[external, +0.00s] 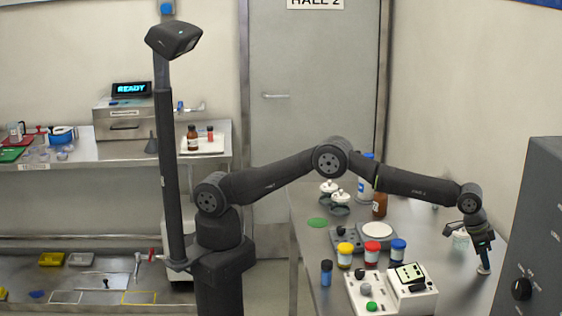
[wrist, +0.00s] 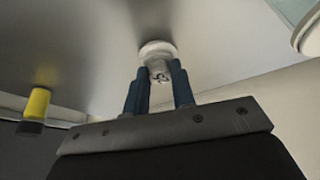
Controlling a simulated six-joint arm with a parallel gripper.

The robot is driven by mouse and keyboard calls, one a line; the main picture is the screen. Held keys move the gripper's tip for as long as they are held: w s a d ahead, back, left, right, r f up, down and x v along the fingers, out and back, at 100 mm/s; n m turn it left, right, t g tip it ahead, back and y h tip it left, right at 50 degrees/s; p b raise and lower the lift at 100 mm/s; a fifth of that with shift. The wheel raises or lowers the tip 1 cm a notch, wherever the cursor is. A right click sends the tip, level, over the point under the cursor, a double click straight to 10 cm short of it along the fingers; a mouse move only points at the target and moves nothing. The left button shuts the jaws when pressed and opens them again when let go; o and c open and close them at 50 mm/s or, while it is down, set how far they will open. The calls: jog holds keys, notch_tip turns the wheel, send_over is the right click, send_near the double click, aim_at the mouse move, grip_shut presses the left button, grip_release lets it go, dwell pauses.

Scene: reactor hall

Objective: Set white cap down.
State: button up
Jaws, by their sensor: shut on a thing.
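The white cap (external: 484,269) is at the lower end of my gripper (external: 483,258) in the external view, over the right part of the steel bench and close to its surface. In the wrist view the white cap (wrist: 158,50) has a wide round flange and a narrower part with a dark mark. My gripper (wrist: 160,80) has its two blue fingers on either side of that narrower part, shut on it. Whether the cap touches the bench cannot be told.
A clear jar (external: 460,240) stands just left of my gripper. A grey cabinet (external: 532,230) is close on the right. Jars with yellow (external: 345,248), red (external: 372,246) and blue (external: 398,245) lids stand behind a white control box (external: 390,290). A yellow-and-black object (wrist: 36,108) shows in the wrist view.

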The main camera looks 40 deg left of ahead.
jog(key=shift+f, duration=0.1)
jog(key=o, duration=1)
jog(key=v, duration=1.2)
jog(key=shift+d, duration=0.1)
